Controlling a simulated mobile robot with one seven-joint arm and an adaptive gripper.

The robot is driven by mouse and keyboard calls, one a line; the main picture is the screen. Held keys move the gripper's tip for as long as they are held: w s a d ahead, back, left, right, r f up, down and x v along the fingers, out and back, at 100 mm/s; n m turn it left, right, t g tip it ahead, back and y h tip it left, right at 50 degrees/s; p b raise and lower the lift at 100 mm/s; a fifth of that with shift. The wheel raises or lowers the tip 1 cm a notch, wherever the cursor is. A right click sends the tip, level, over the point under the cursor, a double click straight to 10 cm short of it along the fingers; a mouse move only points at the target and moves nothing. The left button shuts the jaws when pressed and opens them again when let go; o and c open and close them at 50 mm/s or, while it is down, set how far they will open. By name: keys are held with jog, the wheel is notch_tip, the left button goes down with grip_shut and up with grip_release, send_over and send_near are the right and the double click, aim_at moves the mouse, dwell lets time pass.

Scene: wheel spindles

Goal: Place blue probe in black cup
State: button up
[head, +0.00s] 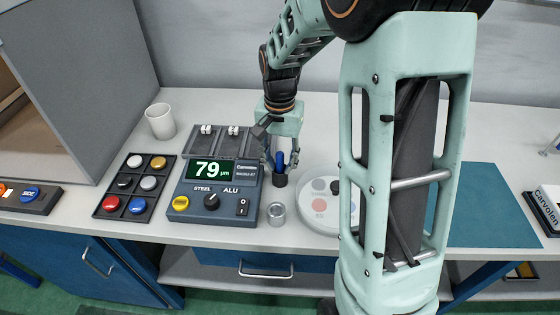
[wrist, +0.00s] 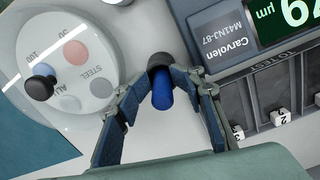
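The blue probe (head: 281,160) stands roughly upright at the black cup (head: 279,180), just right of the gauge. In the wrist view the probe (wrist: 163,92) points toward the camera, and the cup's dark rim (wrist: 160,60) shows at its far end. Its lower end appears to be in or at the cup's mouth; how deep it sits is hidden. My gripper (head: 281,163) points down over the cup. Its fingertips (wrist: 163,86) close in on both sides of the probe and seem to touch it.
A gauge (head: 213,185) reading 79 µm is left of the cup. A metal ring (head: 276,212) lies in front. A round white plate (head: 318,213) with a small black piece (wrist: 40,84) is at right. A button tray (head: 134,185) and white mug (head: 160,121) are farther left.

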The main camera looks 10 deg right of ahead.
notch_tip(320, 180, up, 13)
jog(key=shift+w+f, duration=0.1)
dwell(0.5)
